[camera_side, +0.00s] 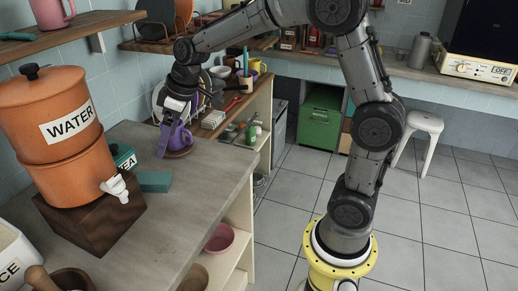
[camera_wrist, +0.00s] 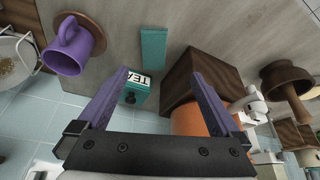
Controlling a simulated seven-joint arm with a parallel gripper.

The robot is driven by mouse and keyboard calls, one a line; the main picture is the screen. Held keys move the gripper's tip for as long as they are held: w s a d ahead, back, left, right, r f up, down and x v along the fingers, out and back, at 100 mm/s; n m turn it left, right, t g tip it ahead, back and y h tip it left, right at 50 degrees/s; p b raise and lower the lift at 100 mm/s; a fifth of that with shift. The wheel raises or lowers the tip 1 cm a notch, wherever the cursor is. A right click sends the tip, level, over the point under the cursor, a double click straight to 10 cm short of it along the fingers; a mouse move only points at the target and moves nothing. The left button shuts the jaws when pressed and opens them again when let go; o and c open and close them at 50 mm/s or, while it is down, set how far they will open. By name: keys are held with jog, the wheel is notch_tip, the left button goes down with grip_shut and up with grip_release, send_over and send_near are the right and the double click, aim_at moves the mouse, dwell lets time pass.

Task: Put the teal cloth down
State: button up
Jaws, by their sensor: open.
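The teal cloth (camera_side: 154,181) lies folded flat on the grey counter (camera_side: 196,184), in front of the teal tea tin (camera_side: 123,157). In the wrist view the cloth (camera_wrist: 153,47) is a narrow upright strip just beyond the fingertips, apart from both fingers. My gripper (camera_wrist: 158,74) is open, with nothing between its purple fingers. In the side view my gripper (camera_side: 169,140) is above the counter's far end, beside the purple mug (camera_side: 181,138), which overlaps it in the picture. The exact height of the fingertips above the counter is hard to tell.
The purple mug (camera_wrist: 70,50) stands on a brown saucer (camera_wrist: 66,18). The orange water dispenser (camera_side: 55,115) rests on a dark wooden block (camera_side: 95,222) left of the cloth. A mortar (camera_side: 72,281) stands at the near left. The counter right of the cloth is bare.

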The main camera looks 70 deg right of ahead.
jog(key=s+r+m, duration=0.2)
jog(key=s+r, duration=0.3)
jog(key=s, duration=0.9)
jog(key=s+f+m+t+h, duration=0.1)
jog(key=s+f+m, duration=0.1)
jog(key=s, duration=1.1)
jog(key=shift+s+h, duration=0.25)
jog(key=shift+h, duration=0.05)
